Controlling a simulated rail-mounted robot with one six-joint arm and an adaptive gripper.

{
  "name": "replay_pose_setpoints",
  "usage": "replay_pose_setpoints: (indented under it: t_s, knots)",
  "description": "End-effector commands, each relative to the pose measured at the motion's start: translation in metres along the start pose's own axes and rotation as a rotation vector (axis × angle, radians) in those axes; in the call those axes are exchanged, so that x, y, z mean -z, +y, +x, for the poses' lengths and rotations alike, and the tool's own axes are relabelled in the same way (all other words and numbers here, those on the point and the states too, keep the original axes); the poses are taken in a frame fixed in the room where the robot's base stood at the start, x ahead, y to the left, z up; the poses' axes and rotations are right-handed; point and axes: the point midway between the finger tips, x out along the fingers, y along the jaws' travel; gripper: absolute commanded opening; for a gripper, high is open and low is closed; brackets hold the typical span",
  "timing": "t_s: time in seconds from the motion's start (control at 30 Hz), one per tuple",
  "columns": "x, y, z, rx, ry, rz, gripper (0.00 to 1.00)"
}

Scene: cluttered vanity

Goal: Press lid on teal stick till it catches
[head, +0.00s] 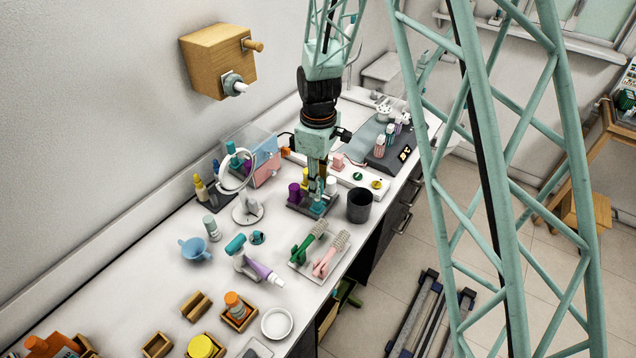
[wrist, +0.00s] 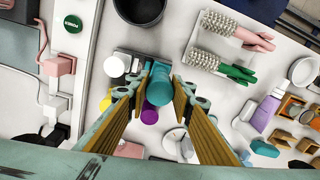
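A teal cylinder (wrist: 159,84), which appears to be the teal stick, stands between the fingers of my gripper (wrist: 160,78) in the wrist view. The fingers flank it closely on both sides; I cannot tell whether they touch it. A seam between lid and stick cannot be made out. In the head view my gripper (head: 319,187) is low over a dark holder (head: 301,208), with teal (head: 319,209) showing beneath it. A purple stick (wrist: 149,112) and a white one (wrist: 117,67) stand beside the teal one.
A dark cup (head: 360,205) stands close to the right of the holder. Green (head: 303,248) and pink (head: 325,264) brushes lie in front. A ring mirror's base (head: 247,211) is to the left. Another teal cylinder (head: 235,243) lies farther front-left. The bench's front edge is near.

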Motion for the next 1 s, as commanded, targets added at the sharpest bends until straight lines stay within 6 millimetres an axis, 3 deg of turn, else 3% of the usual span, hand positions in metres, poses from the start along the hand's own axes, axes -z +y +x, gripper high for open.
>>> replay_pose_setpoints:
  t_s: [0.57,1.0]
  knots:
    - [0.0,0.0,0.003,0.001,0.0,0.0,0.17]
    - [0.0,0.0,0.024,0.001,-0.001,0.0,0.17]
